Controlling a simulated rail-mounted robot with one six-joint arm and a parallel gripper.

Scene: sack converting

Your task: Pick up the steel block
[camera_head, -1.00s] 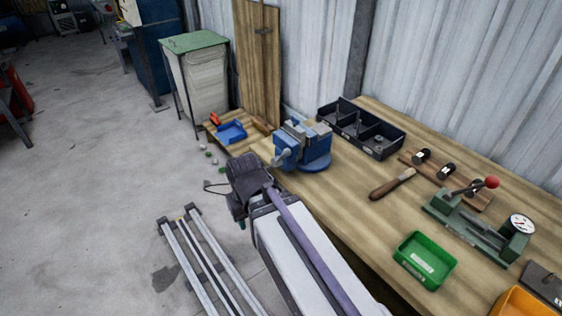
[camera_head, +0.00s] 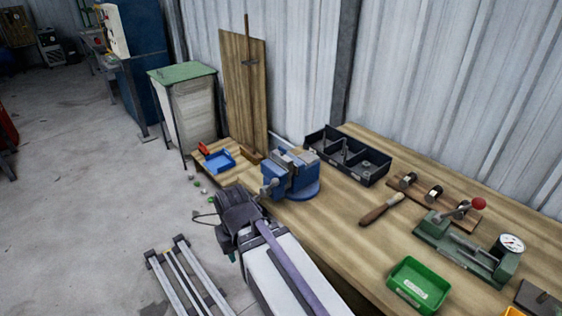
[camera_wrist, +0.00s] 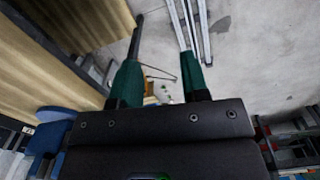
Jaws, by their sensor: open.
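I cannot make out a steel block for certain in either view. My gripper (camera_wrist: 160,55) shows in the wrist view as two green fingers, spread apart with nothing between them. Behind the fingers, the grey floor shows. In the head view my wrist is a dark shape beside the bench's left end, in front of the blue vise (camera_head: 291,174). The fingertips are mostly hidden there.
The wooden bench (camera_head: 345,240) carries a black compartment tray (camera_head: 347,160), a wooden-handled tool (camera_head: 380,210), a green gauge fixture (camera_head: 465,250) and a green bin (camera_head: 420,284). A blue tray (camera_head: 219,161) sits beyond the vise. Metal rails (camera_head: 185,285) lie on the open floor.

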